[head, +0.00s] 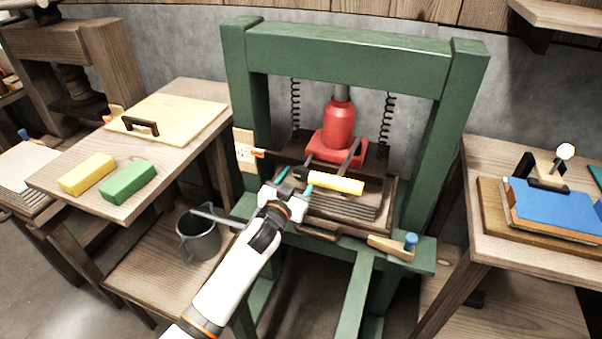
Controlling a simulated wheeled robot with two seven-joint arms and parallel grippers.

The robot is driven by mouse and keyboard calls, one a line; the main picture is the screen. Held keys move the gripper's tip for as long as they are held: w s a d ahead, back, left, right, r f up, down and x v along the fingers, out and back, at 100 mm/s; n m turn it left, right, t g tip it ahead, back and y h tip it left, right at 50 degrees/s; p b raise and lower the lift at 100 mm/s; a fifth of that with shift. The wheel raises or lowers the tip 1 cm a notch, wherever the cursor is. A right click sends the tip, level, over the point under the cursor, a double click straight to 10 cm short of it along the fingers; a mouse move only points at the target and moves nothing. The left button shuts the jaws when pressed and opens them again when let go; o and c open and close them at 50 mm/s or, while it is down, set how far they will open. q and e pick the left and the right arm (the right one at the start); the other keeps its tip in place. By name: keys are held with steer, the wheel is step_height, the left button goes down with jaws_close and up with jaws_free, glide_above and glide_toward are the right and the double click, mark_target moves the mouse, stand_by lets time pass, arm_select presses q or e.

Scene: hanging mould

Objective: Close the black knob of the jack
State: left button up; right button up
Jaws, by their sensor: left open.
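The red jack (340,122) stands upright on a red base (328,148) inside the green press frame (345,57). A small dark piece (300,173), which looks like the black knob, shows at the front left of the jack's base. My left gripper (296,181) reaches in from the lower left. Its teal-tipped fingers are apart, with the dark piece close to or between them; I cannot tell whether they touch it. A yellow bar-shaped grip (336,184) lies just right of the fingers. My right gripper is not in view.
Below lies a grey layered stack (345,205). A wooden handle with a blue knob (410,242) sits at the front right beam. A metal mug (198,236) stands on a low shelf at left. Side tables hold yellow (87,174) and green (128,182) blocks and a blue-topped board (550,205).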

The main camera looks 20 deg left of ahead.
mark_target(306, 164)
arm_select(q)
steer(key=shift+w+d, duration=0.15)
steer(key=shift+w, duration=1.25)
steer(key=c, duration=1)
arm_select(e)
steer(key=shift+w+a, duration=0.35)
